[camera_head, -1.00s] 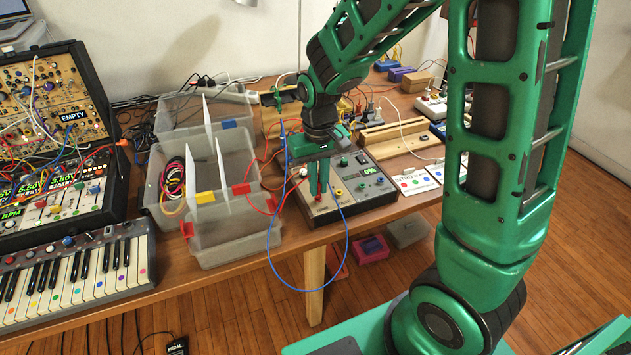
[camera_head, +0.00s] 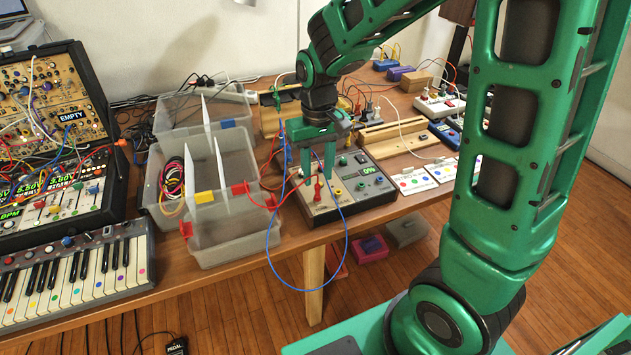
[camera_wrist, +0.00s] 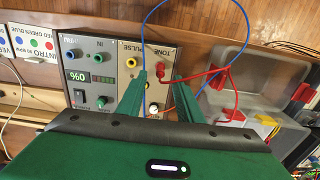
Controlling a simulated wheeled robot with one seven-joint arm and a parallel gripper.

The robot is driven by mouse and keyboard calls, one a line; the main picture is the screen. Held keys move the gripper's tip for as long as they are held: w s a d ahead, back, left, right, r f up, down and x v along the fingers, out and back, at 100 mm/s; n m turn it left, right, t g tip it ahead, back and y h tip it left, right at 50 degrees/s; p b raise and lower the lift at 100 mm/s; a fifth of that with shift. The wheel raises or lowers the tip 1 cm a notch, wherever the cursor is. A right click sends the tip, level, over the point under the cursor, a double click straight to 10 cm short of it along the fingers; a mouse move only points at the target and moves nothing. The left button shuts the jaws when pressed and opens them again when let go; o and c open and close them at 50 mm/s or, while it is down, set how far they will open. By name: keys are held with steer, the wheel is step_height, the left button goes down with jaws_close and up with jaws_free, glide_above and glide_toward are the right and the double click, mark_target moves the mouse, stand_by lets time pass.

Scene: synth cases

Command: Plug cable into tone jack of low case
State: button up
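The low case (camera_head: 362,181) is a grey box at the table's front edge; its panels and the TONE label show in the wrist view (camera_wrist: 117,98). A red plug (camera_head: 317,189) stands upright on its left part, between and below the fingertips of my gripper (camera_head: 318,178). Red also shows on the TONE panel in the wrist view (camera_wrist: 160,71), between my spread fingers (camera_wrist: 158,78). A red cable (camera_wrist: 214,71) runs from near there to the right, partly behind a finger. My gripper is open. How deep the plug sits cannot be seen.
A blue cable (camera_head: 272,255) loops over the table edge in front of the case. Clear plastic bins (camera_head: 236,231) stand left of the case. Cards (camera_head: 413,180) lie to its right, and a wooden rail (camera_head: 391,132) is behind them.

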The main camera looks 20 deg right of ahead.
mark_target(317, 185)
step_height(317, 185, up, 6)
stand_by(0.4)
steer(key=shift+r, duration=0.15)
